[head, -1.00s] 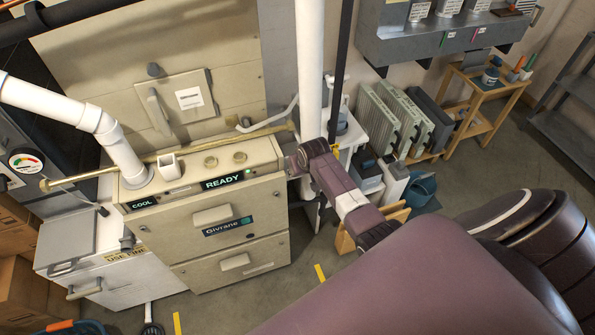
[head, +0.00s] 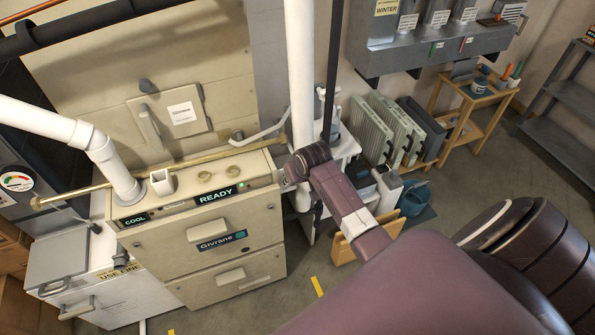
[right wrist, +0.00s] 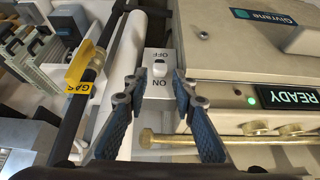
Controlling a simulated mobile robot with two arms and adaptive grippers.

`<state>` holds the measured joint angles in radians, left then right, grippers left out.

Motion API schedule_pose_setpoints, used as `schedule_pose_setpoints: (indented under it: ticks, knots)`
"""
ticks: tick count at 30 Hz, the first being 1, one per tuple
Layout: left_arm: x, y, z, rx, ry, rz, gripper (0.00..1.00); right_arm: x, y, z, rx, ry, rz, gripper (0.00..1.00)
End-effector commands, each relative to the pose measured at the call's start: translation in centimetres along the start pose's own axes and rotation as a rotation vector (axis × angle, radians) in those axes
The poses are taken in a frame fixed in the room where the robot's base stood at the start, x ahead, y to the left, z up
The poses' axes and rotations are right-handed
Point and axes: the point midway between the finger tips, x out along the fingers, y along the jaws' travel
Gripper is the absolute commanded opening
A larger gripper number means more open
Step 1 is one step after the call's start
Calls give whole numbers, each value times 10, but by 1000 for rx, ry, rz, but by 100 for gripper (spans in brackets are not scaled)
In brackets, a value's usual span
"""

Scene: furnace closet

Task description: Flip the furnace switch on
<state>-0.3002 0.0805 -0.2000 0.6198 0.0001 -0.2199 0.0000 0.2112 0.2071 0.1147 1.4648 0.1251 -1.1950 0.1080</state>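The furnace (head: 165,245) is a beige cabinet with a "Givrane" plate and a lit green "READY" display (head: 216,196). In the right wrist view, the furnace switch (right wrist: 160,68) is a small white rocker on a grey box, between "OFF" and "ON" markings that appear upside down. I cannot tell which way the rocker is set. My right gripper (right wrist: 157,80) is open, its two blue-padded fingers spread on either side of the switch box in that view. Contact cannot be made out. In the head view my right arm reaches the furnace's right side; the switch is hidden there. My left gripper is not in view.
A white vertical pipe (head: 301,80) and a dark pipe (head: 331,70) stand close to my right arm. A brass rod (right wrist: 210,139) runs along the furnace top. Open floor (head: 455,200) lies to the right.

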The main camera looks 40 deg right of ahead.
Motion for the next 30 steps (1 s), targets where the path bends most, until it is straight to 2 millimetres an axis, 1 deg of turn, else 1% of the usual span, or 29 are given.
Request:
schedule_pose_setpoints:
  ticks: [1,6,9,12,16,30]
  knots:
    - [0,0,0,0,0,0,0,-9,0,-1,-1,3,0,25]
    - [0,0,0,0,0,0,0,-34,0,0,0,1,0,25]
    - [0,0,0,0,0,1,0,-44,0,0,0,1,0,25]
    - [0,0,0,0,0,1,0,-50,0,0,0,0,0,25]
    - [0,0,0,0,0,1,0,-53,0,0,0,-1,0,25]
    - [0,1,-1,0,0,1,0,-52,0,0,0,-1,0,25]
